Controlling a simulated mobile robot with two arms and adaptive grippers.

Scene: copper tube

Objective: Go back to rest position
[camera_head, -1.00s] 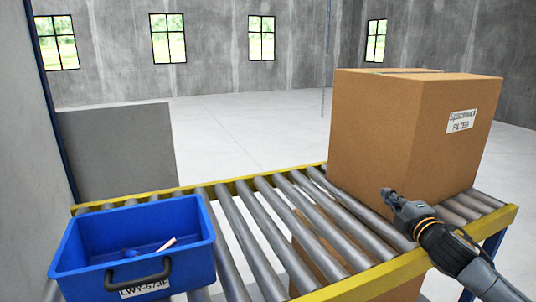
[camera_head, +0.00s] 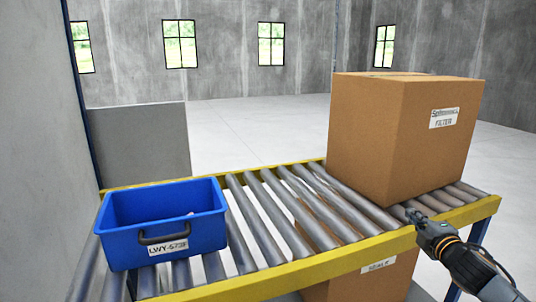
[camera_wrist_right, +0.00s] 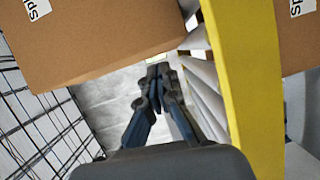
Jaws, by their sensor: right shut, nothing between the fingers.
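My right gripper (camera_head: 414,217) is at the right of the head view, by the front yellow rail of the roller conveyor and in front of a large cardboard box. In the right wrist view its fingers (camera_wrist_right: 157,88) are closed together with nothing between them. The blue bin (camera_head: 165,228) with a dark handle and a label stands on the left part of the conveyor. What lies in the bin is mostly hidden by its front wall. My left gripper is not in view.
The large cardboard box (camera_head: 400,135) stands on the right part of the roller conveyor (camera_head: 275,210). Another box (camera_head: 370,280) is below the conveyor. A grey panel (camera_head: 140,143) stands behind the bin. The floor behind the conveyor is clear. The wrist view shows a wire grid (camera_wrist_right: 45,120) at left.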

